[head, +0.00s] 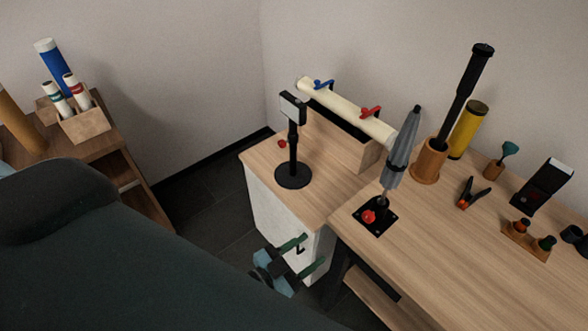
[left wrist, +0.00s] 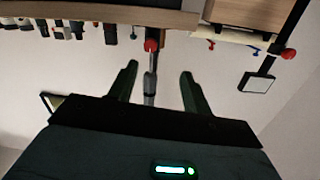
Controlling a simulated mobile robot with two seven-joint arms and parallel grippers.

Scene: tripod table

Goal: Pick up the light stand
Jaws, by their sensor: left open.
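The light stand (head: 292,135) is a thin black post with a round black base and a small pale-faced panel on top. It stands upright on the wooden top of a white cabinet (head: 265,205). The light stand also shows upside down at the right of the left wrist view, its panel (left wrist: 257,83) clearest. My left gripper (head: 302,254) is open and empty, with green fingers, and appears in front of the cabinet, apart from the stand. Its spread fingers also show in the left wrist view (left wrist: 158,76). My right gripper is not in view.
Beside the stand is a wooden box (head: 340,135) with a cream tube on top. A grey folded item (head: 402,150) stands on a black plate (head: 383,226) on the workbench (head: 440,260). A wooden holder (head: 428,162) is behind it. A shelf (head: 105,150) is at the left.

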